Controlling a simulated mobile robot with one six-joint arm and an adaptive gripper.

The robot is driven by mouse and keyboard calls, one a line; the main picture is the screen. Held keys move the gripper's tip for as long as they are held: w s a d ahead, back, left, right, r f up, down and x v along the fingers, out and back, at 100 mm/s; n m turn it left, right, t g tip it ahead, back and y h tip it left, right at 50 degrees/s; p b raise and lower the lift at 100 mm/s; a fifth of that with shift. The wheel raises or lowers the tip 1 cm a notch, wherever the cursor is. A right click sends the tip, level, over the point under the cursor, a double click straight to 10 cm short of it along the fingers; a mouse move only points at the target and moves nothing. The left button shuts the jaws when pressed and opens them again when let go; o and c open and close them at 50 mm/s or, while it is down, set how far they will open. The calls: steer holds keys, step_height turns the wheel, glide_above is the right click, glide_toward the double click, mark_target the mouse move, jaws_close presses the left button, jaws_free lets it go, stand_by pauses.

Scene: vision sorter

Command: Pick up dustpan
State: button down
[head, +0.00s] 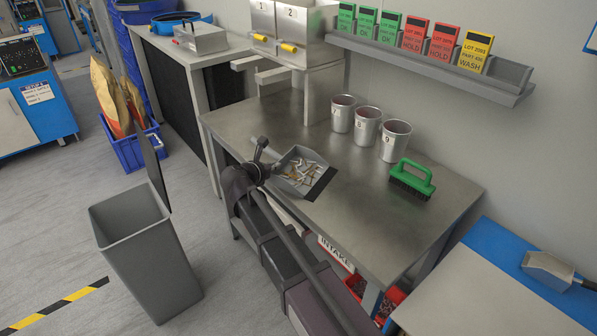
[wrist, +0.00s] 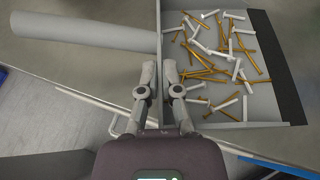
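The dustpan (head: 295,158) is a grey pan with a dark front lip, holding several white and brass-coloured screws or pins. In the head view it is at the near-left edge of the steel worktable (head: 345,190). In the wrist view the pan (wrist: 259,113) fills the upper right, and its thick grey handle (wrist: 85,36) runs to the left. My gripper (wrist: 161,68) is at the pan's handle-side wall, with its fingers close together and that wall between them. The fingertip contact is partly hidden. I cannot tell whether the pan is clear of the table.
Three metal cups (head: 367,127) and a green brush (head: 412,179) stand on the worktable to the right. A grey open bin (head: 150,255) is on the floor at left. A metal scoop (head: 548,270) lies on the blue-edged table at right. A card rack (head: 430,67) hangs above.

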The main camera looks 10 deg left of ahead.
steer(key=shift+r, duration=0.2)
stand_by(0.4)
step_height(320, 180, up, 4)
steer(key=p, duration=0.4)
steer(key=shift+s+f, duration=0.1)
steer(key=shift+f, duration=0.05)
steer(key=s+d, duration=0.1)
steer(key=s, duration=0.6)
steer(key=s+d+p, duration=0.1)
steer(key=s+d, duration=0.1)
steer(key=s, duration=0.6)
steer(key=shift+s+d+r, duration=0.15)
steer(key=shift+d+r, duration=0.1)
steer(key=shift+r, duration=0.2)
